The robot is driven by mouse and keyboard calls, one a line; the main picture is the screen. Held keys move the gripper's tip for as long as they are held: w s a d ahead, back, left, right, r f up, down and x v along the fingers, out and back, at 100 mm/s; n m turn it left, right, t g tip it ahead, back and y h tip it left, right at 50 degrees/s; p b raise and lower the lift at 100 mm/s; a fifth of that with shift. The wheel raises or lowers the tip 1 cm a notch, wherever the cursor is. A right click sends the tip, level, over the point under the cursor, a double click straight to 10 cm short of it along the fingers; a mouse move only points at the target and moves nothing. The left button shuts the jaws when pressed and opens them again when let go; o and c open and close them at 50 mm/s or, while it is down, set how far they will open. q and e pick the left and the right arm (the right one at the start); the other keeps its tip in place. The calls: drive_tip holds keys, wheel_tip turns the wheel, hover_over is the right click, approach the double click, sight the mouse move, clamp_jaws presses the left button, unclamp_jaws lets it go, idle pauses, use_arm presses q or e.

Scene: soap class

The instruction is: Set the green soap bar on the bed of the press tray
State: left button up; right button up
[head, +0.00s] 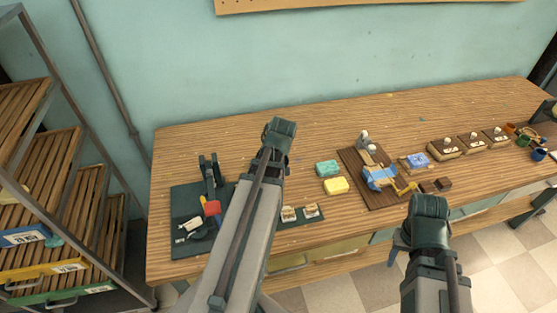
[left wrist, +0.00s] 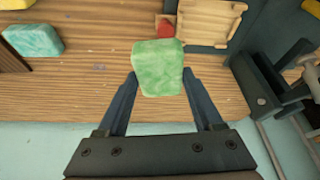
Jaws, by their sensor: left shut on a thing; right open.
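The green soap bar (left wrist: 158,66) is between the fingertips of my left gripper (left wrist: 159,78) in the left wrist view. The gripper is shut on it. A wooden slatted tray (left wrist: 207,20), which looks like the press tray, lies just beyond the bar and to the right, and its bed looks bare. In the head view my left gripper (head: 279,132) is over the table's back part; the green bar and the tray are hidden there by the gripper and arm. My right gripper (head: 428,207) is open and empty in front of the table's front edge.
A teal bar (head: 328,168) and a yellow bar (head: 336,185) lie right of my left arm. A brown board (head: 352,165) holds a blue item. A dark press frame (head: 209,175) stands at left; its dark parts (left wrist: 262,88) show right of the tray. The table's back strip is clear.

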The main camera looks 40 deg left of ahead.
use_arm(q)
drive_tip(key=s+a+n+g, duration=0.3)
drive_tip(key=s+n+g, duration=0.3)
drive_tip(key=n, duration=1)
drive_tip(key=shift+s+a+f+h, duration=0.25)
drive_tip(key=shift+a+h, duration=0.05)
drive_tip(key=shift+h, duration=0.1)
drive_tip(key=shift+f+b, duration=0.1)
drive_tip(key=shift+b, duration=0.3)
wheel_tip(320, 180, down, 6)
drive_tip(key=b, duration=0.5)
drive_tip(key=shift+r+b, duration=0.2)
drive_tip(key=shift+b, duration=0.1)
drive_tip(key=shift+f+b, duration=0.5)
drive_tip(key=shift+f, duration=0.05)
idle(0.5)
drive_tip(key=o, duration=1.5)
drive_tip(key=shift+r, duration=0.15)
